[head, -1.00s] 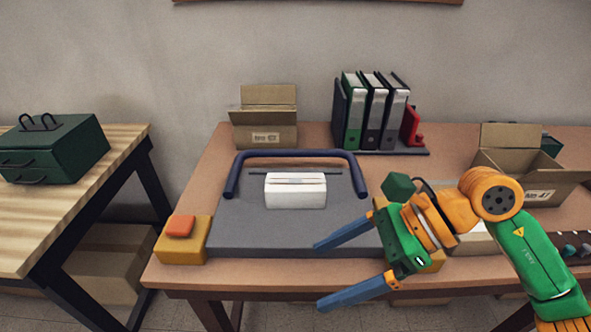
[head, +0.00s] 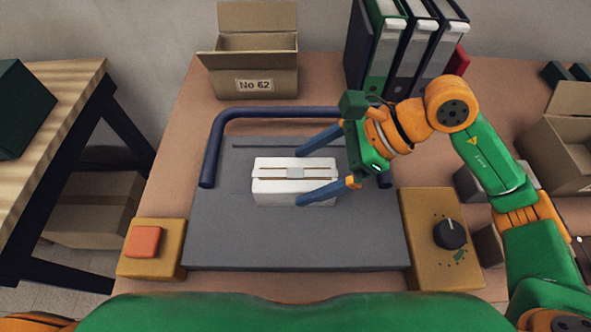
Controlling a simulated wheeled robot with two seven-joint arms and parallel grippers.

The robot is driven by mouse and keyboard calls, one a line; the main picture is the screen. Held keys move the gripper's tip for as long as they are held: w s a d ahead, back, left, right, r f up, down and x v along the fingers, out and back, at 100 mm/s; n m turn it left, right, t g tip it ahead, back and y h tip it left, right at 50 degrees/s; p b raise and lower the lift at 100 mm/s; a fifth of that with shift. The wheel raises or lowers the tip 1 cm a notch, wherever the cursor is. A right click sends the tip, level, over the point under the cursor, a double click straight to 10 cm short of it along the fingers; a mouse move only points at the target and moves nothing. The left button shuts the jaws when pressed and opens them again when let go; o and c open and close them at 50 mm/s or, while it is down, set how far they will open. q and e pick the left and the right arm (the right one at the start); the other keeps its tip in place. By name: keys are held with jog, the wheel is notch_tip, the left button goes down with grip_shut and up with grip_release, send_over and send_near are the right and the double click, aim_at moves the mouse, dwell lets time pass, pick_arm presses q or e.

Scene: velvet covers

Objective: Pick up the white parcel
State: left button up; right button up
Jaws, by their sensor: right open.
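The white parcel (head: 268,189) lies on the dark grey plate (head: 230,240) of a device with a blue bar, near the middle of the head view. It is a small box with a band across its top. My right gripper (head: 298,178) is open, its blue fingers pointing left. One finger shows by the parcel's back right and the other crosses in front of its right part. I cannot tell whether they touch it. My left gripper is not in view.
The blue bar (head: 212,150) arches behind the parcel. An orange button box (head: 150,255) stands left, a dial box (head: 425,265) right. Behind are an open carton (head: 255,85) and binders (head: 385,60). Another open carton (head: 565,150) is at right. The plate's front is clear.

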aim_at(283, 180)
jog(key=x, duration=0.2)
jog(key=p+x, duration=0.1)
jog(key=x, duration=0.3)
jog(key=shift+w+r+p, duration=0.1)
jog(key=shift+w+p, duration=0.25)
jog(key=shift+a+f, duration=0.25)
jog(key=c, duration=1.4)
grip_shut()
jog(key=shift+r, duration=0.15)
